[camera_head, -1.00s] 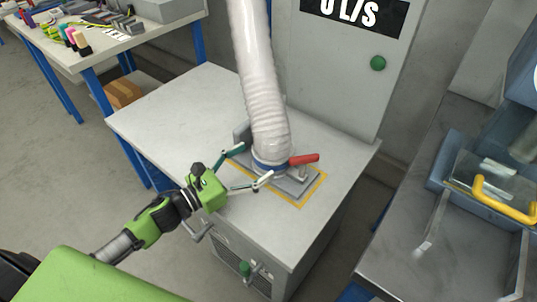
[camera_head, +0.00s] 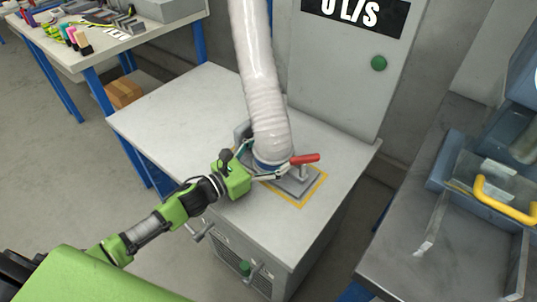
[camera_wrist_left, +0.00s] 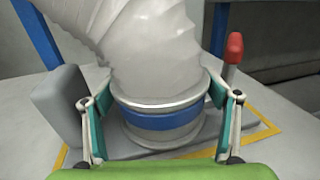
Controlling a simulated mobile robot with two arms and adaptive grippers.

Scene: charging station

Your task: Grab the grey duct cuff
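The grey duct cuff (camera_wrist_left: 165,138) is a ring with a blue band at the bottom end of the white ribbed duct (camera_head: 264,85). It stands upright on a grey plate (camera_head: 297,186) on the cabinet top. My left gripper (camera_wrist_left: 163,110) is open, with one finger on each side of the cuff in the left wrist view. In the head view my left gripper (camera_head: 265,170) is at the cuff's base, and its fingers partly hide the blue band. I cannot tell whether the fingers touch the cuff. My right gripper is not in view.
A red-handled lever (camera_head: 305,159) stands just right of the cuff, and a grey block (camera_wrist_left: 62,112) stands to its left. A yellow outline surrounds the plate. The cabinet top (camera_head: 165,110) is clear at left. A panel with a green button (camera_head: 378,63) rises behind.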

